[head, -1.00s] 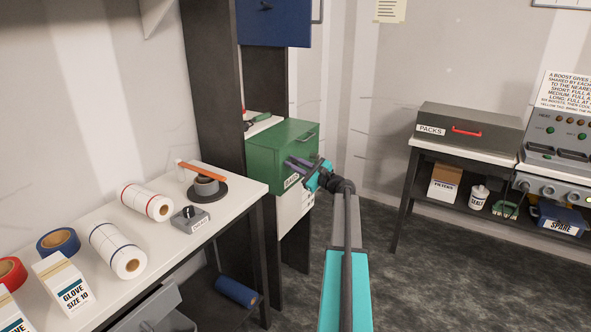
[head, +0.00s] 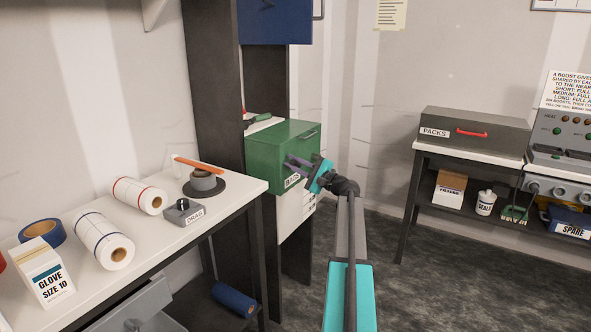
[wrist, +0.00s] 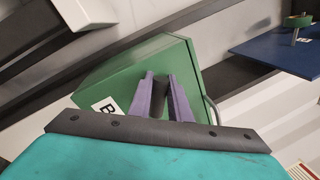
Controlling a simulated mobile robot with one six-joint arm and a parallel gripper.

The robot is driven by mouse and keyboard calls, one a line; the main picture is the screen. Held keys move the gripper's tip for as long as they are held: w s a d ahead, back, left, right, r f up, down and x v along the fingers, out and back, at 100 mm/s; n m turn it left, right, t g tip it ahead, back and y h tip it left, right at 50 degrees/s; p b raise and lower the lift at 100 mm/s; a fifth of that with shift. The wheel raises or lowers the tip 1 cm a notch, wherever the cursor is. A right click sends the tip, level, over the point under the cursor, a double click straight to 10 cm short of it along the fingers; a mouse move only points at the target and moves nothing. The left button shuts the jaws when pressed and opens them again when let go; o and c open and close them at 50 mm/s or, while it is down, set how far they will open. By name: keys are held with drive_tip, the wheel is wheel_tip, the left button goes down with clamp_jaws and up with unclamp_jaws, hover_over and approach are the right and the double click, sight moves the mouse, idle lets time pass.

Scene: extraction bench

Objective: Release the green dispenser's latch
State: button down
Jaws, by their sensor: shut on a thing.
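The green dispenser (head: 272,152) is a box labelled BAGS, in the middle of the head view. It also fills the middle of the wrist view (wrist: 185,55). My gripper (head: 290,160), with purple fingers, is at the dispenser's front face, just above the label. In the wrist view its fingers (wrist: 159,78) are shut on a small dark piece, which appears to be the latch (wrist: 158,103). The fingers hide most of the piece, and I cannot tell its position.
A white bench (head: 150,238) at left carries rolls, a glove box (head: 45,272) and a DRAG block (head: 184,212). A blue cabinet (head: 275,22) hangs above the dispenser. A grey PACKS case (head: 474,132) stands on the right bench. The floor between is clear.

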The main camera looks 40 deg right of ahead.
drive_tip(key=n+b, duration=0.1)
drive_tip(key=b, duration=0.1)
drive_tip(key=f+n+y+b, duration=0.1)
drive_tip(key=n+b, duration=0.1)
drive_tip(key=f+n+b, duration=0.1)
drive_tip(key=n+b, duration=0.1)
drive_tip(key=shift+s+b, duration=0.2)
drive_tip(key=shift+b, duration=0.15)
drive_tip(key=shift+n+y+b, duration=0.5)
drive_tip(key=shift+n+b, duration=0.4)
drive_tip(key=shift+n, duration=0.3)
drive_tip(key=shift+a+r, duration=0.1)
drive_tip(key=c, duration=1.9)
unclamp_jaws()
drive_tip(key=shift+r, duration=0.1)
